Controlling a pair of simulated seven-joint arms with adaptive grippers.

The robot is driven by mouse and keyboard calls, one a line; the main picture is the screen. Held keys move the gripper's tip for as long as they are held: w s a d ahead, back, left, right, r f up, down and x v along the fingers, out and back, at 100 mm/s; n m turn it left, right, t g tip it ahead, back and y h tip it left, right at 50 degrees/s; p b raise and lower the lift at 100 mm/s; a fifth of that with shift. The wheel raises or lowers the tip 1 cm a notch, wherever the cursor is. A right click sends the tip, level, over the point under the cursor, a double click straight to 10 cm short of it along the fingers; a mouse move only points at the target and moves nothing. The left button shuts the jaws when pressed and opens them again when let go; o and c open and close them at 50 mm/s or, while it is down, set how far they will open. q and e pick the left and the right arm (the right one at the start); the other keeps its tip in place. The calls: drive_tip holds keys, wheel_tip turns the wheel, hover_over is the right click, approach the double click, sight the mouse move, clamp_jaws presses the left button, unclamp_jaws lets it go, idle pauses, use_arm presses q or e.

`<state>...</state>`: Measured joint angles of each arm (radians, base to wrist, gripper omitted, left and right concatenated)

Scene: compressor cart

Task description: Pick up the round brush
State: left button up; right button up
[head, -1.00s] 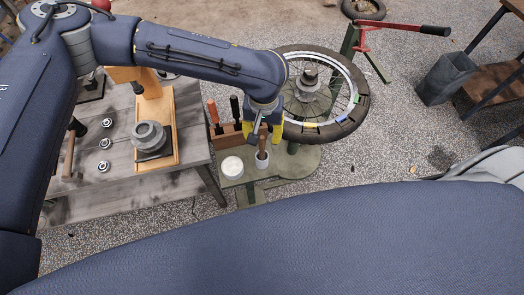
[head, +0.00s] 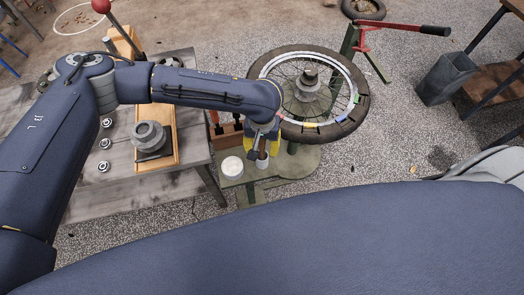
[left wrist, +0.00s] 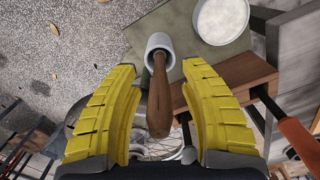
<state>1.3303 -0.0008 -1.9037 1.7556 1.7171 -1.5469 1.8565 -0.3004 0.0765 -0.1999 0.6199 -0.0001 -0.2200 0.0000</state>
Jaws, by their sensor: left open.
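The round brush shows as a wooden handle (head: 262,160) standing upright in a small white cup (head: 260,167); its bristle end is hidden inside the cup. In the left wrist view the handle (left wrist: 159,105) points from the cup (left wrist: 160,46) toward my camera. My left gripper (head: 261,150) is just above the cup, over the handle. Its yellow fingers (left wrist: 160,112) are spread wide, one on each side of the handle, with a gap on both sides. My right gripper is not in view.
A wider round pot with white contents (head: 232,167) stands close beside the cup on the green stand base (head: 297,164). A wooden rack (head: 227,138) with handled tools is just behind. The spoked wheel (head: 349,120) is close on the right. A grey wooden table (head: 110,205) is left.

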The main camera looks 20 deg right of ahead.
use_arm(q)
drive_tip(key=shift+f, duration=0.15)
clamp_jaws()
idle(0.5)
